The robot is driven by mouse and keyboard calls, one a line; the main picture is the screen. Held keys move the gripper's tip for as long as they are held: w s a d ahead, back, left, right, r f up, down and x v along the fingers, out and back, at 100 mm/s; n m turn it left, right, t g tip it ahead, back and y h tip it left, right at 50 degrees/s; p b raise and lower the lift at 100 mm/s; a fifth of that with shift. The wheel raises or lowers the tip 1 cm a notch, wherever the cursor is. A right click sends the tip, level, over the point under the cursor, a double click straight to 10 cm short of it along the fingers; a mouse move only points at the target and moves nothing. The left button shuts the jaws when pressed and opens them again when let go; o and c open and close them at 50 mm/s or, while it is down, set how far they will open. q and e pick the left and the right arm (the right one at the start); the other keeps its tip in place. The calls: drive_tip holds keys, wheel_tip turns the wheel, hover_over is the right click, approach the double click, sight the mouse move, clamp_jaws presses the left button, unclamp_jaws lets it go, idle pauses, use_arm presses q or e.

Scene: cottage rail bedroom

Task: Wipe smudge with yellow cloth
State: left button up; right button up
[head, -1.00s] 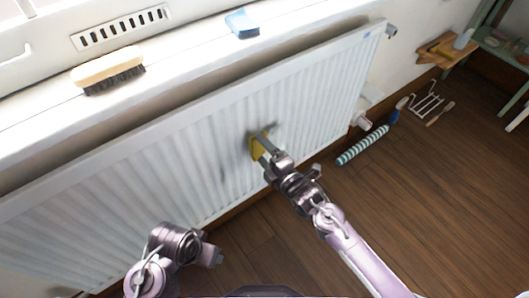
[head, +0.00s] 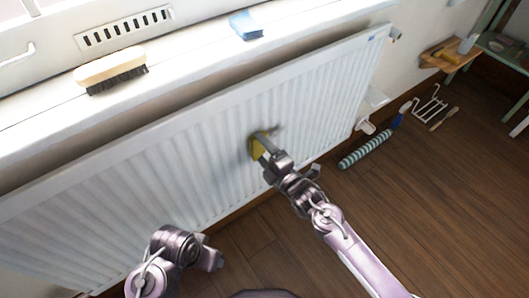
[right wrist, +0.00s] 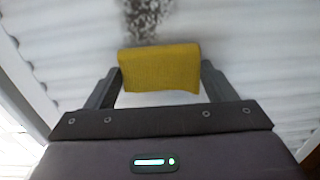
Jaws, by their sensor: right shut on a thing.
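The yellow cloth (head: 257,147) is between the fingers of my right gripper (head: 265,148), against or very near the front of the white radiator (head: 325,90). In the right wrist view the cloth (right wrist: 160,69) spans both fingers of the shut gripper (right wrist: 160,85). A dark speckled smudge (right wrist: 145,18) shows on the radiator just beyond the cloth's upper edge. In the head view a faint part of the smudge (head: 276,129) shows right above the cloth. My left gripper (head: 215,258) hangs low in front of the radiator, away from the cloth; its fingers are not clear.
A brush (head: 112,70) and a blue sponge-like block (head: 246,25) lie on the sill above the radiator. A striped roll (head: 366,149) and a wire rack (head: 428,106) lie on the wooden floor at right. A wooden shelf (head: 448,53) juts from the wall.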

sight(277, 129)
drive_tip(key=shift+w+a, duration=0.15)
drive_tip(key=shift+w, duration=0.05)
